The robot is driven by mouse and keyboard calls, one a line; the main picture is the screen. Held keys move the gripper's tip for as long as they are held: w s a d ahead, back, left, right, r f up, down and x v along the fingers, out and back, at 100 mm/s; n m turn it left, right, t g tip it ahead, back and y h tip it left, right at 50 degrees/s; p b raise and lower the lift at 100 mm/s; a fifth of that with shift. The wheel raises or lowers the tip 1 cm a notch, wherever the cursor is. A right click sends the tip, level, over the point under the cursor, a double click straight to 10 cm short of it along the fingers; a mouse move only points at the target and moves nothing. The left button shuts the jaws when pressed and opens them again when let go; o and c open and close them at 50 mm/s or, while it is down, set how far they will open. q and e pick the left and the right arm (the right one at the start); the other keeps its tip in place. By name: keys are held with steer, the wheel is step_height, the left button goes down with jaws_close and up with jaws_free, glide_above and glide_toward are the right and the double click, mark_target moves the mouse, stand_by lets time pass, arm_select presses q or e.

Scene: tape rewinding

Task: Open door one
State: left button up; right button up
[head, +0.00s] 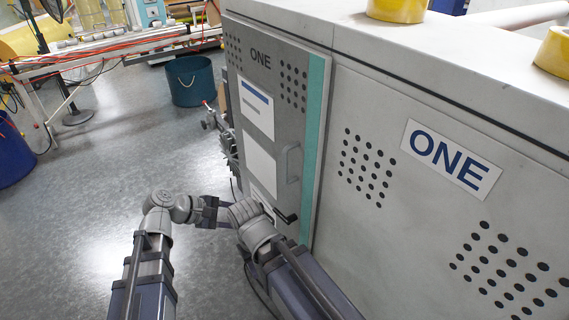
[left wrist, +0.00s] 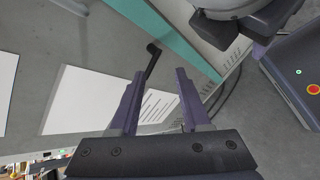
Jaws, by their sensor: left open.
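Door one (head: 262,85) is a grey cabinet door marked ONE with a teal edge strip, and it looks closed. A black lever handle (head: 287,217) sticks out low on the door. It also shows in the left wrist view (left wrist: 152,62), just beyond and between the fingertips. My left gripper (left wrist: 161,76) is open and empty, facing the door near the lever. In the head view the left gripper (head: 208,212) is partly hidden by my right arm. My right arm's end (head: 242,212) is close beside it; I cannot make out its fingers.
A light grey handle (head: 289,163) and white sheets (head: 258,165) are on the door. A side panel (head: 400,215) also carries a ONE label. Yellow tape rolls (head: 398,9) sit on top of the cabinet. A teal bin (head: 191,82) stands behind. Floor left of the door is clear.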

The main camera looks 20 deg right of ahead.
arm_select(q)
steer(key=w+d+r+n+t+h, duration=0.1)
steer(key=d+r+n+h, duration=0.25)
steer(key=r, duration=0.25)
steer(key=w+d+r+n+h, duration=0.2)
steer(key=r+n+h, duration=0.1)
steer(key=r+n, duration=0.25)
steer(key=r, duration=0.1)
glide_above(285, 180)
steer(key=shift+w+d+r+h, duration=0.1)
steer(key=shift+w+h, duration=0.15)
steer(key=shift+w, duration=0.1)
jaws_close()
stand_by(0.9)
